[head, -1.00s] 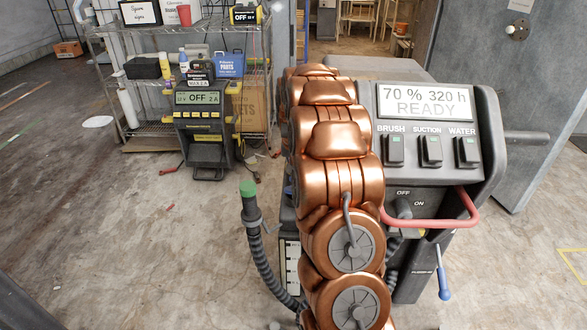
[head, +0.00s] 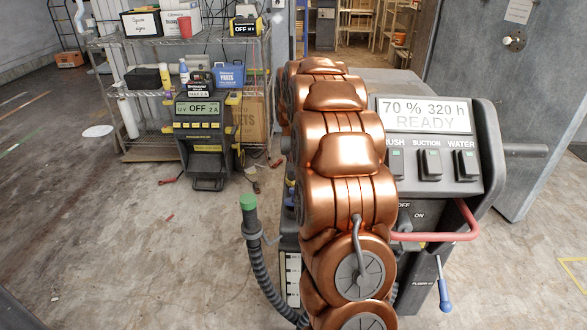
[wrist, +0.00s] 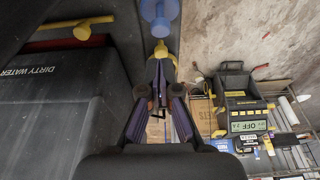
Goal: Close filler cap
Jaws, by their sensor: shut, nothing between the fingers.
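My gripper (wrist: 159,72) shows in the wrist view, its two dark fingers with purplish sides meeting at the tips. It is shut and empty. Just beyond the tips is a small yellow part (wrist: 160,47). A blue round part (wrist: 158,12) sits past it at the top edge, cut off by the frame; it may be the filler cap, but I cannot tell whether it is open or closed. I cannot tell whether the fingertips touch the yellow part. In the head view my copper arm hides my gripper and that side of the floor machine (head: 428,160).
The DIRTY WATER tank (wrist: 45,110) with a yellow handle (wrist: 80,28) lies left in the wrist view. A hose with a green end (head: 248,203) stands left of my arm in the head view. A charger (head: 205,145) and wire shelf (head: 135,50) stand behind. Floor at left is open.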

